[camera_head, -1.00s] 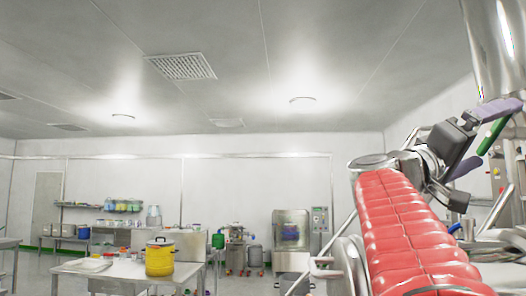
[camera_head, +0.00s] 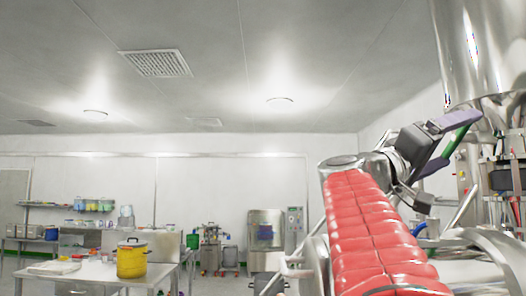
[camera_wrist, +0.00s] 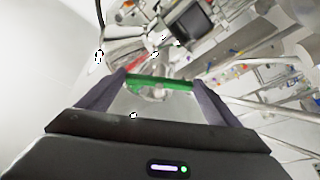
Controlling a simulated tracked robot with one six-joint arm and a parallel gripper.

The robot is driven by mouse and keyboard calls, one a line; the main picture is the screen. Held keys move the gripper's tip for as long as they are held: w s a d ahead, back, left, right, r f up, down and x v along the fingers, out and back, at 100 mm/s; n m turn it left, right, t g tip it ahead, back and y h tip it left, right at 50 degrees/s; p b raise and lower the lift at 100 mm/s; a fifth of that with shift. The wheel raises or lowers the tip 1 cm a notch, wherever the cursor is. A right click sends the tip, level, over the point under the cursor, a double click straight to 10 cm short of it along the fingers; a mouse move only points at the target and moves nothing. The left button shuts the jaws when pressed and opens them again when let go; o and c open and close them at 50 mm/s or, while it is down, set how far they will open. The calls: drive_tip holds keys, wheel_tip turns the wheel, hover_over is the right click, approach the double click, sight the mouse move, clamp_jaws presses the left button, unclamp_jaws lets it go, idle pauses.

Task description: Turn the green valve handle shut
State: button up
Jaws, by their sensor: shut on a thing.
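The green valve handle (camera_head: 456,137) is at the right of the head view, below a large steel vessel (camera_head: 485,45). In the wrist view the green handle (camera_wrist: 160,83) lies crosswise between the two fingers of my gripper (camera_wrist: 158,88). My gripper (camera_head: 450,143) is shut on the handle, with one grey-purple finger on each side of it. The fingers cover parts of the handle, and in the head view its lower end is hidden. A metallic fitting shows just beyond the handle in the wrist view. The exact valve angle cannot be told.
Dense pipes and equipment (camera_head: 490,185) stand at the right, close to my gripper. A yellow pot (camera_head: 132,261) stands on a steel table (camera_head: 100,275) at the left. A steel cabinet machine (camera_head: 265,232) is by the back wall. Open floor lies between.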

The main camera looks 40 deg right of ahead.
drive_tip(key=shift+d+m, duration=0.25)
drive_tip(key=shift+m, duration=0.35)
drive_tip(key=shift+w+m+g, duration=0.1)
drive_tip(key=shift+m+g, duration=0.3)
drive_tip(key=m+g, duration=0.1)
drive_tip(key=m, duration=0.1)
drive_tip(key=m+g+y, duration=0.1)
drive_tip(key=m, duration=0.2)
drive_tip(key=m+g+y, duration=0.1)
drive_tip(key=m, duration=0.2)
drive_tip(key=shift+w+d+f+g, duration=0.1)
drive_tip(key=shift+w+d+g, duration=0.1)
drive_tip(key=shift+g, duration=0.1)
drive_tip(key=shift+m, duration=0.3)
drive_tip(key=o, duration=0.9)
drive_tip(key=shift+o, duration=0.2)
